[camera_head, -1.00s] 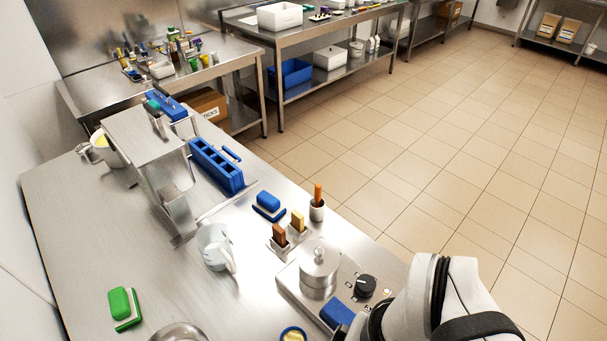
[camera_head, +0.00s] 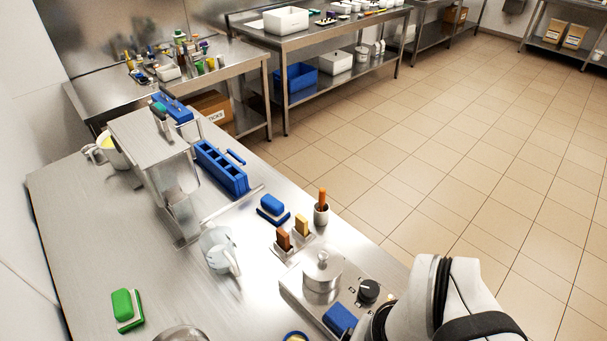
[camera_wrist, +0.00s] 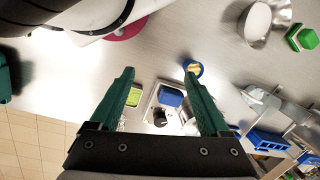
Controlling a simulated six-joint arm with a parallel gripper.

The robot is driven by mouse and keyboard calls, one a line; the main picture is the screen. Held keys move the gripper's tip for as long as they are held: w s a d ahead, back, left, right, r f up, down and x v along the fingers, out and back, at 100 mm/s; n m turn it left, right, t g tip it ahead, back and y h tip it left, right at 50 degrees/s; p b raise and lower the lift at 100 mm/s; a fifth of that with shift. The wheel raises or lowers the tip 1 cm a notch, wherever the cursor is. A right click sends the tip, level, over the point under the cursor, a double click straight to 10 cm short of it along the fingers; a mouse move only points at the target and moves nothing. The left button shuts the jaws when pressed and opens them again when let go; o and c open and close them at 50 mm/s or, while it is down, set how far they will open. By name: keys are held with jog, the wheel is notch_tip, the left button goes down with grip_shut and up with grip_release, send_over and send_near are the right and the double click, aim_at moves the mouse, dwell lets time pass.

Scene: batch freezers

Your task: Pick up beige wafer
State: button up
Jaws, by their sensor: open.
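The beige wafer (camera_head: 302,225) stands upright in a small metal holder on the steel table, in the head view. A brown wafer (camera_head: 283,240) stands in a similar holder just left of it and nearer. My gripper shows in the wrist view, its two green fingers (camera_wrist: 158,76) wide apart with nothing between the tips. The gripper is out of sight in the head view, where only part of my white arm shows at lower right. I cannot make out the beige wafer in the wrist view.
A hot-plate unit with a lidded metal pot (camera_head: 322,272), black knob (camera_head: 369,291) and blue block (camera_head: 340,319) stands nearer than the wafers. A clear jug (camera_head: 218,250) stands left.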

jog(key=w+d+m+h, duration=0.2)
jog(key=w+d+h, duration=0.2)
jog(key=w, duration=0.4)
jog(key=m+t+h, duration=0.1)
jog(key=t+h, duration=0.6)
jog(key=t, duration=0.3)
send_over(299, 222)
jog(key=s, duration=0.2)
notch_tip(299, 222, down, 10)
jog(key=f, duration=0.4)
jog(key=a+f, duration=0.1)
jog(key=f, duration=0.1)
jog(key=shift+w+f, duration=0.25)
jog(key=shift+w, duration=0.15)
jog(key=shift+w+d+f, duration=0.35)
jog(key=shift+f, duration=0.15)
jog(key=shift+w+d+f, duration=0.3)
jog(key=shift+f, duration=0.15)
jog(key=shift+w+d+f, duration=0.15)
jog(key=shift+w+d, duration=0.15)
jog(key=shift+w, duration=0.05)
grip_shut()
